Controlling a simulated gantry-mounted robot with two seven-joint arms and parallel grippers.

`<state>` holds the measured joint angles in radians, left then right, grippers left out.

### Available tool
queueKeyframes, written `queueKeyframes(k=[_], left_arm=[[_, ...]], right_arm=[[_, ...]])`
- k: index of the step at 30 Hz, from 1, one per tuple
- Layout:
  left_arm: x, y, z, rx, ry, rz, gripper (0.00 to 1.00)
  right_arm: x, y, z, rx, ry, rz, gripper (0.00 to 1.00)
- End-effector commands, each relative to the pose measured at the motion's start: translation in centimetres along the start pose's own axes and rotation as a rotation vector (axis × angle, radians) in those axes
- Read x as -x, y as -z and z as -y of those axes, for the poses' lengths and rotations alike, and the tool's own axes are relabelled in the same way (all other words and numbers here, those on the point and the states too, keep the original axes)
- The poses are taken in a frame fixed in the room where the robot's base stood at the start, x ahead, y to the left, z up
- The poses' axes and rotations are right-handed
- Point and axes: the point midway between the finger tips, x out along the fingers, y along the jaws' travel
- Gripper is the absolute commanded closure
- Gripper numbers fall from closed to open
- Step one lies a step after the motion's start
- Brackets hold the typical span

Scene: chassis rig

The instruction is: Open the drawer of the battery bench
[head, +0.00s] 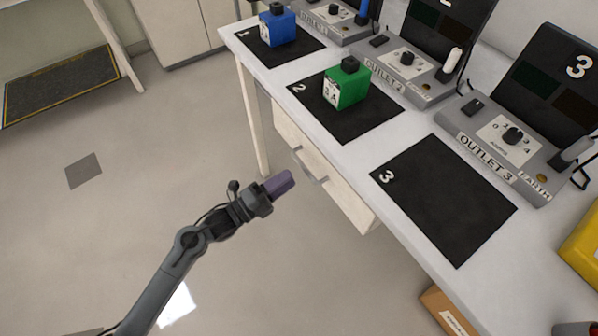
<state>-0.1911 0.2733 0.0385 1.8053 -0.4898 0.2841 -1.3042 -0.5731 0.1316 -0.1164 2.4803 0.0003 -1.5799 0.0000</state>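The battery bench (350,158) is a white table running diagonally along the right. Its white drawer (345,197) is under the front edge, below mats 2 and 3, and looks shut. A grey bar handle (311,170) is on the drawer front. My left gripper (284,182) comes from the lower left, its purple fingers pointing at the drawer, just left of the handle and apparently apart from it. The fingers overlap in this view, so their opening is hidden. My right gripper is out of view.
On the bench are a blue battery (278,27) on mat 1, a green battery (347,84) on mat 2, an empty mat 3 (445,200) and grey outlet units (510,140). A cardboard box (446,311) is below the bench. The floor left of the drawer is clear.

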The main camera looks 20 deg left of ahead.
Motion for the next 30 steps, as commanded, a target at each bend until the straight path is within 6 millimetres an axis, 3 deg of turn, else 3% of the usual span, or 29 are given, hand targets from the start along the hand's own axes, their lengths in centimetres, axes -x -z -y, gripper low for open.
queueKeyframes(k=[9,23,24,30], left_arm=[[-4.3,0.0,-0.1,0.0,0.002,0.001,0.63],[-5.4,0.0,0.0,0.0,-0.001,0.0,0.63],[-5.4,0.0,0.0,0.0,-0.001,0.0,0.64],[-5.4,0.0,0.0,0.0,-0.001,0.0,0.95]], right_arm=[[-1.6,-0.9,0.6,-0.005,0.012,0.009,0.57],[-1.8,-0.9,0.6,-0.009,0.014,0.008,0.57],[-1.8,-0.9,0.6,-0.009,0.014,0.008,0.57],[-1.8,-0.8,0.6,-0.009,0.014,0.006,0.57]])
